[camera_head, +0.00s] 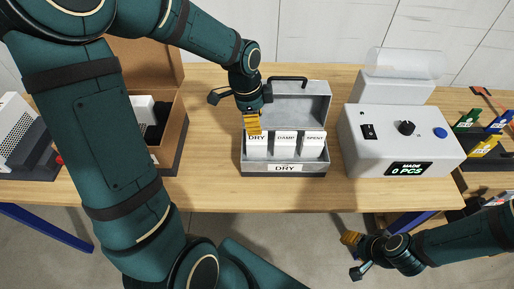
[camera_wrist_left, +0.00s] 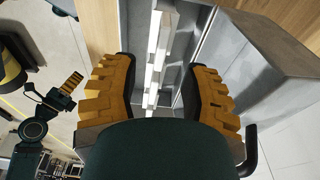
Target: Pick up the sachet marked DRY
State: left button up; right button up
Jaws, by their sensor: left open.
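The sachet marked DRY (camera_head: 257,147) is a white packet standing upright at the left in a grey open case (camera_head: 285,168). White sachets marked DAMP (camera_head: 285,143) and SPENT (camera_head: 313,143) stand to its right. My left gripper (camera_head: 252,124) is above the DRY sachet with its yellow fingers pointing down, and partly covers its top. In the left wrist view my left gripper (camera_wrist_left: 160,90) is open, with edges of white sachets (camera_wrist_left: 158,55) showing between its fingers. I cannot tell whether it touches any. My right gripper (camera_head: 352,255) is off the table's front edge at lower right.
The case's lid (camera_head: 303,100) with a black handle stands open behind the sachets. A white machine (camera_head: 400,140) reading "MADE 0 PCS" is to the right. A cardboard box (camera_head: 168,125) is to the left. Bare wooden table (camera_head: 215,185) lies between box and case.

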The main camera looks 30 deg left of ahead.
aim_at(257, 144)
pick_arm(q)
jog(key=shift+w+d+f+b, duration=0.1)
jog(key=shift+f+b, duration=0.05)
jog(key=shift+f, duration=1.25)
jog(key=shift+w+d+f+b, duration=0.1)
jog(key=shift+f+b, duration=0.05)
jog(key=shift+f, duration=1.2)
grip_shut()
